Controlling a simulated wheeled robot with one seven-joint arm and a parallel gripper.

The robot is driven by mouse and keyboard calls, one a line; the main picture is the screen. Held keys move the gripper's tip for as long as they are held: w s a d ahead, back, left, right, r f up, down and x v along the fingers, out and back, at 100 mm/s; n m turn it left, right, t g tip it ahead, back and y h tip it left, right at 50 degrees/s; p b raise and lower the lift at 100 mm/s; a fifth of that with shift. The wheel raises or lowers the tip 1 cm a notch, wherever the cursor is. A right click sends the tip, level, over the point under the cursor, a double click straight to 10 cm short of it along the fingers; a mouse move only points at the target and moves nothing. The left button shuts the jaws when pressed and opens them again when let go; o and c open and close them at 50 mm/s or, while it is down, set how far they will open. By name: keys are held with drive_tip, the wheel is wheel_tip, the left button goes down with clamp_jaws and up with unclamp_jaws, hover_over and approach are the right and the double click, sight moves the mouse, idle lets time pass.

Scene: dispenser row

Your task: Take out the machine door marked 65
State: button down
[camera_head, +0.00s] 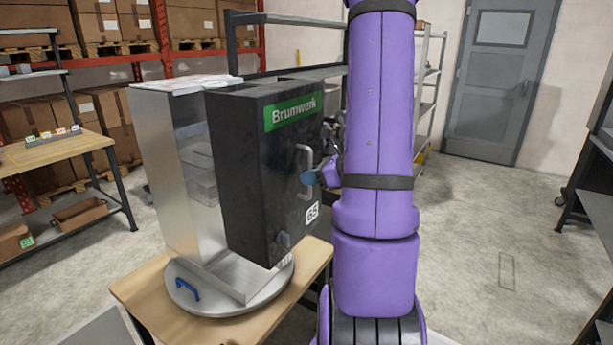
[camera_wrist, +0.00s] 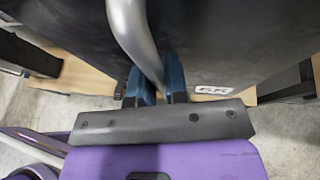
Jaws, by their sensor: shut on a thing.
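The black machine door (camera_head: 255,165) carries a green "Brumwerk" label (camera_head: 292,110) and a white 65 tag (camera_head: 312,213). It stands upright at the front of the silver machine body (camera_head: 165,180), whose left side is open to view. The door's dark surface also fills the top of the wrist view (camera_wrist: 225,40), with the tag (camera_wrist: 213,90) upside down. My gripper (camera_head: 311,179) is at the grey bar handle (camera_head: 303,158). In the wrist view its blue fingers (camera_wrist: 158,86) are shut on the handle's end (camera_wrist: 133,35). My arm hides the area right of the door.
The machine stands on a round grey turntable (camera_head: 215,308) with a blue handle (camera_head: 187,290), on a wooden table (camera_head: 140,293). A wooden bench (camera_head: 55,150) is at left, and box shelves (camera_head: 110,45) are behind. The floor at right (camera_head: 480,230) is clear.

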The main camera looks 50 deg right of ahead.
drive_tip(key=shift+s+d, duration=0.15)
drive_tip(key=shift+s, duration=1.65)
drive_tip(key=shift+s, duration=0.1)
